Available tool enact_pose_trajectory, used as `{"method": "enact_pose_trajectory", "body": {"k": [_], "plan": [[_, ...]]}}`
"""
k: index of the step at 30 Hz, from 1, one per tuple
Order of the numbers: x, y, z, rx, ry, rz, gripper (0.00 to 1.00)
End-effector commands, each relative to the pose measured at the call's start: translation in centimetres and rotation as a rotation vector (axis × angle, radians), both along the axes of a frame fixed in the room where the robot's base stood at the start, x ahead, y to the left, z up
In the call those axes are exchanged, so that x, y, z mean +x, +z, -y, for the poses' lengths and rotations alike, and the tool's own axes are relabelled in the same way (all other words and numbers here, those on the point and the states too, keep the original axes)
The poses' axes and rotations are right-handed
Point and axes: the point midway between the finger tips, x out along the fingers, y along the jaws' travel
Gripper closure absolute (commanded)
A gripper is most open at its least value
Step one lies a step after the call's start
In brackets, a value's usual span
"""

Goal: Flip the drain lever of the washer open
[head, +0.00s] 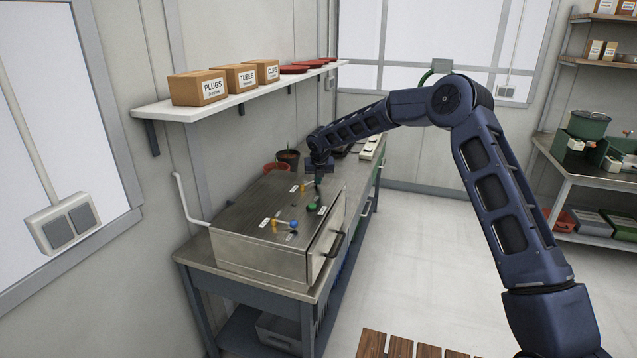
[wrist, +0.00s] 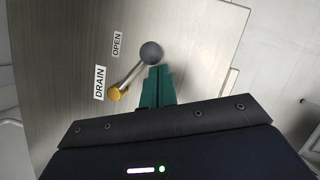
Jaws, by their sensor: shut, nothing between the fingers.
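The washer (head: 262,232) is a low brushed-metal box on a bench in the head view. In the wrist view the drain lever (wrist: 132,73) has a brass pivot at the lower left and a dark grey ball knob (wrist: 151,53) at its upper right end. The DRAIN label (wrist: 100,83) is left of the pivot, and the OPEN label (wrist: 117,44) is left of the knob. My gripper (wrist: 157,72) is shut and empty, its green fingertips just below and right of the knob. Whether they touch it I cannot tell. In the head view my gripper (head: 319,181) is over the washer's far part.
Other levers with a blue knob (head: 294,224) and a green knob (head: 312,206) stand on the washer's top. A wall shelf (head: 240,97) with boxes and red dishes hangs at the left. Pots (head: 288,158) stand behind the washer.

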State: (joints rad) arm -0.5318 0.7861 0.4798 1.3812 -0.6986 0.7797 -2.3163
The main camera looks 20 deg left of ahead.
Motion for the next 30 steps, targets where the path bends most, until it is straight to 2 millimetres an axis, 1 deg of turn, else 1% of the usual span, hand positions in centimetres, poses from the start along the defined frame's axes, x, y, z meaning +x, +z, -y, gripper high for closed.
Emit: {"method": "enact_pose_trajectory", "body": {"k": [10,30], "plan": [[0.91,0.00,-0.61,-0.001,-0.002,-0.001,1.00],[1.17,0.05,-0.77,0.001,-0.003,0.001,1.00]]}}
